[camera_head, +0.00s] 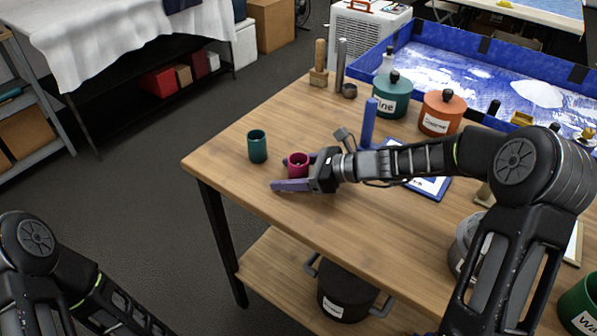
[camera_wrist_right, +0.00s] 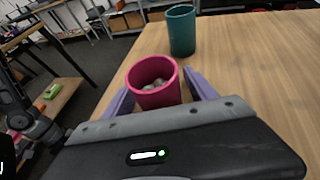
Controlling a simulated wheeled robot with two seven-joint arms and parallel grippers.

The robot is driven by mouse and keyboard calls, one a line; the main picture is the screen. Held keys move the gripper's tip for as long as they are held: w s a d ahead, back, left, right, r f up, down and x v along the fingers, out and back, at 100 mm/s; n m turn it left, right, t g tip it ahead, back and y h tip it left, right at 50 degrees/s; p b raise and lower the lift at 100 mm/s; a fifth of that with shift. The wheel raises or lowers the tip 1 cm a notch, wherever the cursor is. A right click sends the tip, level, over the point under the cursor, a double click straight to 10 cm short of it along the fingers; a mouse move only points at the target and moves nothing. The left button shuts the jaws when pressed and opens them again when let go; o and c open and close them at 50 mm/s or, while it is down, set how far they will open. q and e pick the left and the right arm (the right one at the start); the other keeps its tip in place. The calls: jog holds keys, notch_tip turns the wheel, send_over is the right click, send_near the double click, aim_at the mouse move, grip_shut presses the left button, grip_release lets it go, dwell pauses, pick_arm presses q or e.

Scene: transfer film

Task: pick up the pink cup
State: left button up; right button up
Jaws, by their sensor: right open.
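The pink cup (camera_head: 298,165) stands upright on the wooden table near its left side. It also shows in the right wrist view (camera_wrist_right: 155,84), with something pale inside it. My right gripper (camera_head: 290,171) reaches in from the right and is open, its purple fingers on either side of the pink cup. In the right wrist view the two fingers (camera_wrist_right: 160,92) flank the cup, with a gap visible on the right. Whether either finger touches the cup I cannot tell. My left arm shows at the lower left; its gripper is out of the picture.
A teal cup (camera_head: 257,147) stands just beyond the pink cup. Labelled pots, teal (camera_head: 391,98) and orange (camera_head: 441,116), and a blue upright post (camera_head: 369,124) stand farther back. A blue-walled tray (camera_head: 470,75) lies behind. The wooden table (camera_head: 235,183) is bare at its left corner.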

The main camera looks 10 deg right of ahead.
jog(key=shift+c, duration=0.4)
grip_shut()
jog(key=shift+r, duration=0.1)
notch_tip(320, 180, up, 28)
jog(key=p, duration=0.1)
jog(key=shift+p, duration=0.4)
dwell(0.7)
